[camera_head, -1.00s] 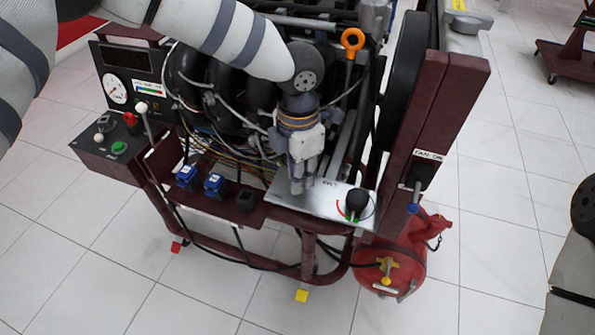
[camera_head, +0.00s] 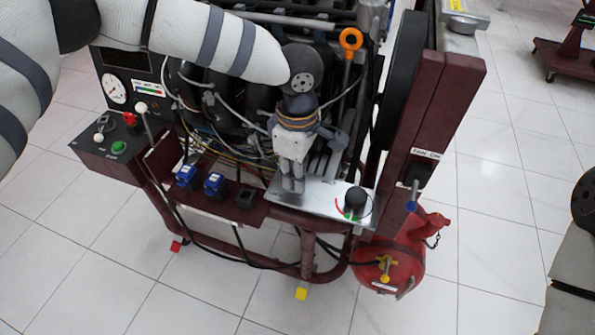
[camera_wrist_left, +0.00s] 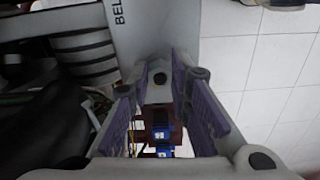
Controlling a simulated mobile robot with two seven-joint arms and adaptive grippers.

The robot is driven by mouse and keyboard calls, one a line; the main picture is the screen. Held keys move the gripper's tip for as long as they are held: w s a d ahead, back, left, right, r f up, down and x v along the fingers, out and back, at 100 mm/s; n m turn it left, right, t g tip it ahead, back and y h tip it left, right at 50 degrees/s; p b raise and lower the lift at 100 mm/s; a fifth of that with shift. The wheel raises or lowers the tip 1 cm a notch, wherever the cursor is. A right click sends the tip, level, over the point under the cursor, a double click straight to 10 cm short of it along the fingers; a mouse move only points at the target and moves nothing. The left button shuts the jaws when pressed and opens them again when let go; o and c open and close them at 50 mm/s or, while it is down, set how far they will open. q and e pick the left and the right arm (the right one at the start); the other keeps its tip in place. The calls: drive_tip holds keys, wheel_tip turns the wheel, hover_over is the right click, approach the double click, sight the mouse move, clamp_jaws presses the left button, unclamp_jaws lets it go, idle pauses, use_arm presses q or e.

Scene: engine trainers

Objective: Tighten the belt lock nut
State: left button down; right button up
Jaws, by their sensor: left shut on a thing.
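My left gripper (camera_head: 292,187) points down at the left end of the bright metal plate (camera_head: 325,203) on the engine trainer. In the left wrist view, the gripper's (camera_wrist_left: 160,85) purple-padded fingers close around a small grey piece with a dark nut-like centre, which looks like the belt lock nut (camera_wrist_left: 160,78). The fingers hide most of it in the head view. Lettering starting "BEL" shows on the plate in the wrist view. A black knob (camera_head: 356,199) with a red and green arc sits on the plate, right of the gripper and apart from it. My right gripper is out of view.
Blue connectors (camera_head: 188,176) sit on the ledge left of the plate. Wires and hoses lie behind the gripper. A tall maroon post (camera_head: 437,120) and a red tank (camera_head: 392,262) stand to the right. The tiled floor in front is clear.

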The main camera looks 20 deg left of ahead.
use_arm(q)
drive_tip(key=m, duration=0.5)
drive_tip(key=shift+f+m, duration=0.1)
drive_tip(key=shift+m, duration=0.2)
drive_tip(key=m, duration=0.5)
drive_tip(key=shift+s+a, duration=0.1)
drive_tip(key=shift+m, duration=0.3)
drive_tip(key=c, duration=1.5)
unclamp_jaws()
wheel_tip(320, 180, up, 12)
drive_tip(key=shift+r, duration=0.1)
